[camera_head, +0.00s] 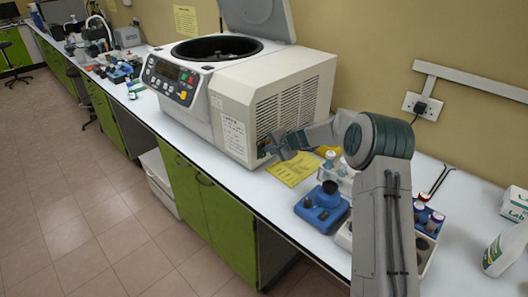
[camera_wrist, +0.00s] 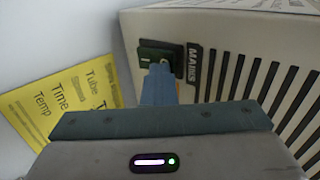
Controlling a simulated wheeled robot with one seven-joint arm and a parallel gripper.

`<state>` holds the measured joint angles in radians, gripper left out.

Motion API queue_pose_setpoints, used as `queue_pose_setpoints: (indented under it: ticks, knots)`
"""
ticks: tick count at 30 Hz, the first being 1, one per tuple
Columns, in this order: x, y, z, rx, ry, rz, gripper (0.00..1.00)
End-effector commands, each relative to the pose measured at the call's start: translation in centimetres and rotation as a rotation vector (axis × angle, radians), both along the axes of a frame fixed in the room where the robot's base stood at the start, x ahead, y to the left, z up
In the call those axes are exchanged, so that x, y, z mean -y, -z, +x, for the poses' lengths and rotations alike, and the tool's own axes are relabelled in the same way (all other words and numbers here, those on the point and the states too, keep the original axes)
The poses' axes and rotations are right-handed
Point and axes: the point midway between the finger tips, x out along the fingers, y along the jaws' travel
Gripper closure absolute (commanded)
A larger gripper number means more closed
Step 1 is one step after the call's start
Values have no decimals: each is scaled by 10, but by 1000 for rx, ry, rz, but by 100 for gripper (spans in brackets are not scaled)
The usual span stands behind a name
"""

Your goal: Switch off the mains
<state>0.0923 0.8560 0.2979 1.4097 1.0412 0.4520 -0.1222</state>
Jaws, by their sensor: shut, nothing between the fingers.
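The mains switch (camera_wrist: 148,50) is a small dark green and black rocker at the edge of the centrifuge's vented side, beside a dark "MAINS" label (camera_wrist: 193,64). The centrifuge (camera_head: 285,92) is a large cream machine with its lid raised. My gripper (camera_wrist: 160,70) is shut and empty, its blue-grey fingertips right in front of the switch, covering its lower part. I cannot tell whether they touch it. In the head view my gripper (camera_head: 270,149) is at the lower corner of the centrifuge's vented side. The switch's rocker position is not clear.
A yellow note (camera_wrist: 62,102) lies on the white bench beside the centrifuge. A blue device (camera_head: 322,208), a tube rack (camera_head: 425,225) and white bottles (camera_head: 506,247) stand near my arm. A wall socket with a plug (camera_head: 421,106) is behind.

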Motion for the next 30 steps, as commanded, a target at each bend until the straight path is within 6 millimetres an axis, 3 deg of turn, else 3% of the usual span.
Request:
queue_pose_setpoints:
  ticks: [17, 30]
  knots:
    - [-1, -16, -1, -2, -2, 3, 100]
    - [2, -15, -3, -1, -3, 3, 100]
